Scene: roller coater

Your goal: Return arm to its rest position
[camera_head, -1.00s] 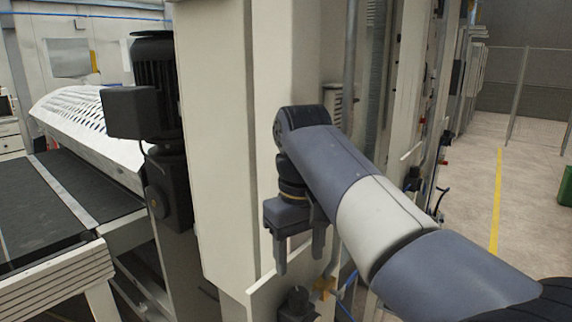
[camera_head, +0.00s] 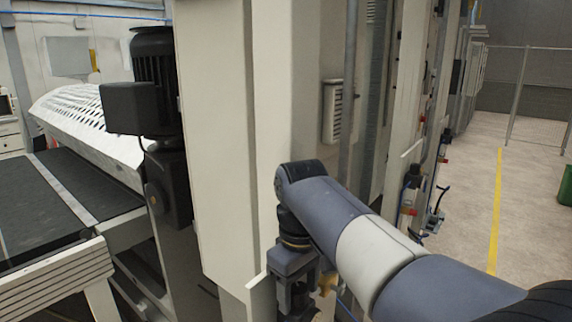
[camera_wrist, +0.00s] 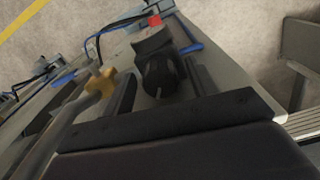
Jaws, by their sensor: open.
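My gripper (camera_head: 298,297) hangs pointing down in front of the pale machine column, low in the head view. In the wrist view my gripper (camera_wrist: 163,82) shows two dark fingers spread apart with nothing held between them. A black knob-like part (camera_wrist: 160,76) of the machine appears in the gap between the fingers in that view. I cannot tell how far below the fingertips it lies. My arm reaches in from the lower right of the head view, with its wrist bent downward.
The pale machine column (camera_head: 225,150) stands close beside my gripper. A yellow fitting on a pipe (camera_wrist: 100,83) is near the fingers. A black motor (camera_head: 158,130) and a dark conveyor (camera_head: 40,215) are at left. Open floor (camera_head: 520,190) lies at right.

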